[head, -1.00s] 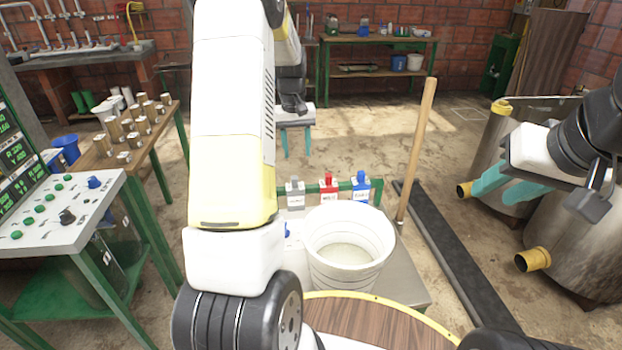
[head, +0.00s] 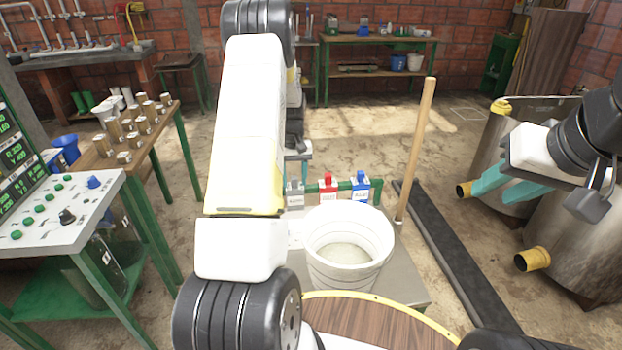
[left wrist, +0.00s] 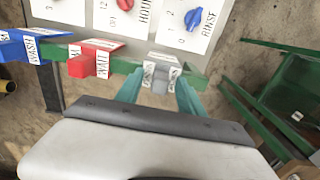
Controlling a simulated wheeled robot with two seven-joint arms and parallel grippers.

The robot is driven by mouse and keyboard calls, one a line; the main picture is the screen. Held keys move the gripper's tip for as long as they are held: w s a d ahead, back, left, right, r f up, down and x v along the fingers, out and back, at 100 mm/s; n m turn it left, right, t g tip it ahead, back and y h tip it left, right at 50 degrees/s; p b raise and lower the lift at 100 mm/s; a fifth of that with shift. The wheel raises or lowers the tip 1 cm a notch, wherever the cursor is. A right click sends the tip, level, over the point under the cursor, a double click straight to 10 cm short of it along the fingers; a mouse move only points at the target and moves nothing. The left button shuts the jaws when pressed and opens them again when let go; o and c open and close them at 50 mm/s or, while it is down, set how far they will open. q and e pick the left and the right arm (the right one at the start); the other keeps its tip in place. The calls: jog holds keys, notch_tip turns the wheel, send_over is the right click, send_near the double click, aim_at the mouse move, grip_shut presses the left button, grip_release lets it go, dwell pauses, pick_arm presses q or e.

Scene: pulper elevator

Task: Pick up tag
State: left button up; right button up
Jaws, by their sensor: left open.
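Three tags hang in a row on a green rail in the head view: a grey tag (head: 295,192), a red tag (head: 327,184) and a blue tag (head: 360,186). The left wrist view shows the blue one marked WASH (left wrist: 22,48), the red one marked WAIT (left wrist: 92,63) and the grey one (left wrist: 160,78). My left gripper (left wrist: 158,90) is open, its teal fingers on either side of the grey tag. In the head view my left arm partly hides that gripper. My right gripper (head: 490,192) is open and empty at the right, away from the tags.
A white bucket (head: 348,245) stands close by the tags on a grey stand. A panel with dials (left wrist: 150,20) lies beyond the rail. A wooden pole (head: 415,150) stands to the right. A control console (head: 70,205) is at the left, metal tanks (head: 575,250) at the right.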

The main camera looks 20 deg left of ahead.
pick_arm(q)
grip_shut()
jog(key=shift+r, duration=0.1)
